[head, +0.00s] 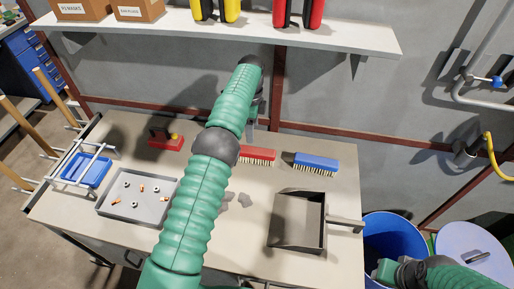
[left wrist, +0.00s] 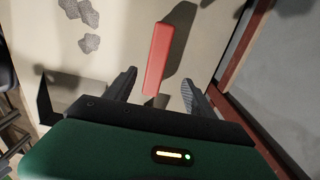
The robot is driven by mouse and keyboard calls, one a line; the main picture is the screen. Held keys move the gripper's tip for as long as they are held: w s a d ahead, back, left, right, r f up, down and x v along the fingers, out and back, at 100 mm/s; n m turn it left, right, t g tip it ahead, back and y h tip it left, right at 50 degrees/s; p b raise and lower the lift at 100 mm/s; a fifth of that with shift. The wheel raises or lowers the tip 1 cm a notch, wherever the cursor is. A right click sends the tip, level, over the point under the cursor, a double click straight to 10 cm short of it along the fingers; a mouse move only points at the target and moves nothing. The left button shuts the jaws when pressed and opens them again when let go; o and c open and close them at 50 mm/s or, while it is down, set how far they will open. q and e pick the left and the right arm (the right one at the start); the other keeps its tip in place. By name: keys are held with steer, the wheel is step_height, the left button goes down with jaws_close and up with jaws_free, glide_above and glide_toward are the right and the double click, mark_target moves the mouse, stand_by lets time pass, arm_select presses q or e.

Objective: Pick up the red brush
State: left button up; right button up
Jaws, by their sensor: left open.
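The red brush (head: 258,154) lies bristles down on the table, just right of my left arm in the head view. Part of its left end is hidden by that arm. In the left wrist view the red brush (left wrist: 159,52) shows as a long red block, its near end between the fingertips. My left gripper (left wrist: 160,92) is open and empty above it, with a finger on either side. In the head view my left gripper is mostly hidden behind the arm. My right arm's end shows at the bottom right; its fingers cannot be made out.
A blue brush (head: 316,162) lies to the right, with a dark dustpan (head: 283,238) in front. Grey scraps (head: 244,199) lie near my arm. A shelf (head: 345,39) hangs behind.

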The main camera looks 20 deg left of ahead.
arm_select(q)
glide_above(254, 150)
step_height(254, 150, down, 4)
steer(key=shift+d+f, duration=0.15)
steer(key=f, duration=0.4)
steer(key=f+p, duration=0.1)
steer(key=f, duration=0.1)
steer(key=shift+w+a+f, duration=0.1)
steer(key=shift+a+f, duration=0.15)
steer(key=shift+a, duration=0.15)
steer(key=shift+d+f, duration=0.1)
steer(key=shift+f, duration=0.3)
steer(key=shift+d+r, duration=0.1)
steer(key=shift+d, duration=0.1)
steer(key=c, duration=0.4)
steer(key=shift+a, duration=0.15)
jaws_close()
